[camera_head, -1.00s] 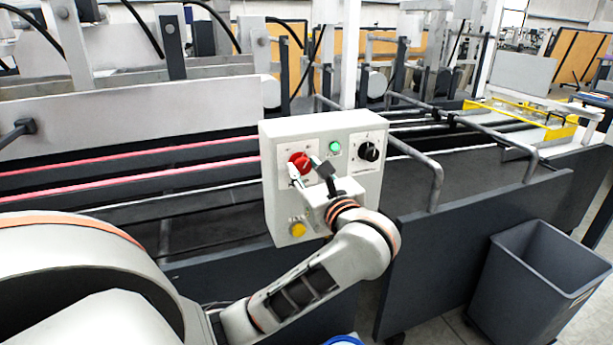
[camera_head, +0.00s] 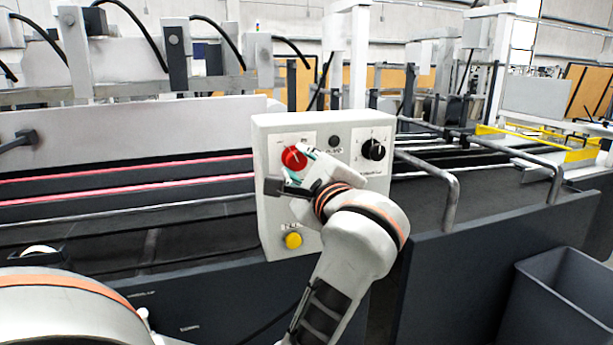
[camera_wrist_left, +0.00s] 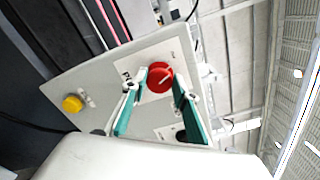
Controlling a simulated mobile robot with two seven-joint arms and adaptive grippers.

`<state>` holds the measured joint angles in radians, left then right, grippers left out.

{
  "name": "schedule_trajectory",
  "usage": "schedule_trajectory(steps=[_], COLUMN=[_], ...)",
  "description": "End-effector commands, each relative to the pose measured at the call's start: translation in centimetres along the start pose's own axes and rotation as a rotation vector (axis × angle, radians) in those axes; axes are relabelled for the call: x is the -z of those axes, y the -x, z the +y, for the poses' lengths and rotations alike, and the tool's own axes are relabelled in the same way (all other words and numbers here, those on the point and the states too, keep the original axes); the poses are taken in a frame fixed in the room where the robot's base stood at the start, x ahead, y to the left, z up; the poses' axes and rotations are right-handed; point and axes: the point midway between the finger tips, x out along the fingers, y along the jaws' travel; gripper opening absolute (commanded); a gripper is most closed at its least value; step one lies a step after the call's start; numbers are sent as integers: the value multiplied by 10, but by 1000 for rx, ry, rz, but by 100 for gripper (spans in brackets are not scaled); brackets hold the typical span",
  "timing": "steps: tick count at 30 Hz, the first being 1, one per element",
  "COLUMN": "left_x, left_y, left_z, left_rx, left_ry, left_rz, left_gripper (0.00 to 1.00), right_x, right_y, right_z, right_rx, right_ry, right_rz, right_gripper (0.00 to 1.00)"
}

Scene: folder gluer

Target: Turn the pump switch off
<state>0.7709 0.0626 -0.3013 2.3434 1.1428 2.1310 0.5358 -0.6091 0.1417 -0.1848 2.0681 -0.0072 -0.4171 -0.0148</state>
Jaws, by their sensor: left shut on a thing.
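The pump switch is a red round knob (camera_head: 294,157) with a pale line, on the upper left of a light grey control box (camera_head: 265,217). In the left wrist view the red knob (camera_wrist_left: 160,77) sits between the teal-lined fingertips. My left gripper (camera_head: 298,168) is shut on the knob, one finger on either side; in the wrist view the gripper (camera_wrist_left: 160,84) shows the same. The fingers and wrist cover part of the knob's label. A small lamp (camera_head: 334,142) beside the knob is dark. My right gripper is not in view.
A black selector knob (camera_head: 373,149) is right of the lamp, and a yellow button (camera_head: 293,241) is low on the box. Metal rails (camera_head: 452,190) stand right of the box. A grey bin (camera_head: 560,300) stands at the lower right.

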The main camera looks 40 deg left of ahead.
Motion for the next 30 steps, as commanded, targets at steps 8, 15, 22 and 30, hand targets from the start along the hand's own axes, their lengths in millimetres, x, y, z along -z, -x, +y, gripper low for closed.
schedule_trajectory(steps=[8, 15, 22, 30], left_x=[4, 2, 1, 1], left_y=[-1, 0, 0, 0], left_z=[4, 3, 2, 2], left_rx=[-5, -4, -3, -2], left_ry=[159, 227, 243, 243], left_rz=[3, 3, 2, 2], left_gripper=[7, 7, 7, 7], right_x=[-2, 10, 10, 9], right_y=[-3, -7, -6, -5], right_z=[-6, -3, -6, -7], right_rx=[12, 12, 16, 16], right_ry=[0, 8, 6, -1], right_rz=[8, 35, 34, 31], right_gripper=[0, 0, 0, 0])
